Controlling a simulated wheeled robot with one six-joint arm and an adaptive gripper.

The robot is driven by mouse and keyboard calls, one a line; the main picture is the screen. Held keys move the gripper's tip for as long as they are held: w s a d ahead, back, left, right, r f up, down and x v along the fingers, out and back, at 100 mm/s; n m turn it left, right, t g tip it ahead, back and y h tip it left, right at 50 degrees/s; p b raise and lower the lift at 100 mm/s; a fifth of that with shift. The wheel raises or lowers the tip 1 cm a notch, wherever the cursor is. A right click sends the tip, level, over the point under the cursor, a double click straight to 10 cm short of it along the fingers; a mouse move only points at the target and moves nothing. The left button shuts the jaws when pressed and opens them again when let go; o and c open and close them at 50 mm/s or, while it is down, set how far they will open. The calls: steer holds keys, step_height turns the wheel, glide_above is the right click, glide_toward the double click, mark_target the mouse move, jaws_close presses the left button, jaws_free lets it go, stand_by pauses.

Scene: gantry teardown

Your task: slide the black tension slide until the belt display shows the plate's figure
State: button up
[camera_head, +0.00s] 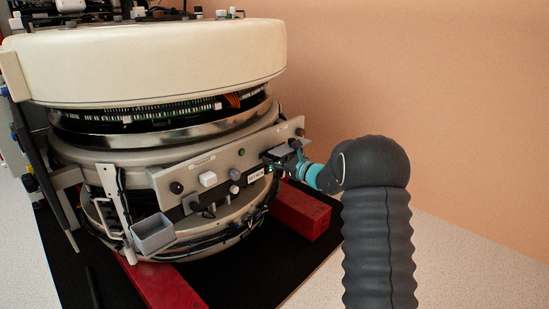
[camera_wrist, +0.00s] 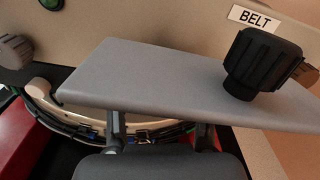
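A white label reading BELT (camera_wrist: 254,18) is on the panel behind. The head view shows the dark grey plate (camera_head: 287,152) at the panel's right part. My gripper (camera_head: 287,164) is at the panel just below it. In the wrist view its two fingers stand apart and run under the plate, which hides their tips and anything between them. No belt display figure is readable.
The beige panel (camera_head: 225,160) carries several knobs and a small white label (camera_head: 255,176) too small to read surely. A grey open bin (camera_head: 153,234) hangs at lower left. Red blocks (camera_head: 303,213) support the round machine on a black mat (camera_head: 235,282). A plain wall rises behind.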

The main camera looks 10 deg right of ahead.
jaws_close()
steer(key=shift+d, duration=0.1)
steer(key=shift+w+d, duration=0.85)
steer(key=shift+d, duration=0.3)
steer(key=shift+o, duration=1.5)
jaws_free()
